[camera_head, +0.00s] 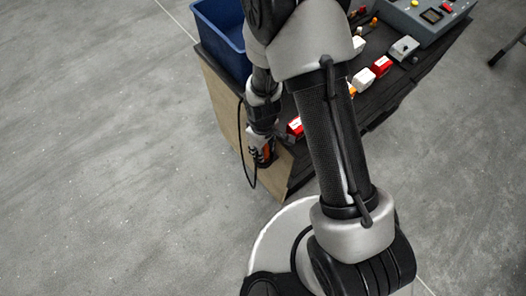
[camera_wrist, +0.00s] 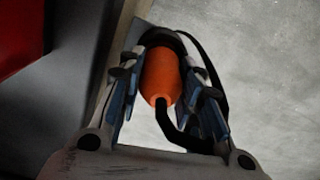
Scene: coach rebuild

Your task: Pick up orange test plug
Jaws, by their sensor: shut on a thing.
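The orange test plug (camera_wrist: 161,74) sits between the two fingers of my gripper (camera_wrist: 162,85) in the wrist view, with a black collar at its far end and a black cable running from its near end. My gripper is shut on it. In the head view my gripper (camera_head: 262,152) is at the near left corner of the bench, and a bit of the orange plug (camera_head: 267,149) shows there. The gripper's fingers hide part of the plug. I cannot tell whether the plug touches the bench.
The dark-topped bench (camera_head: 283,165) carries a blue bin (camera_head: 222,40), a red and white block (camera_head: 295,127), another red block (camera_head: 381,66) and a grey control box (camera_head: 425,18). A black cable (camera_head: 246,160) hangs at the bench's left side. Open grey floor lies left.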

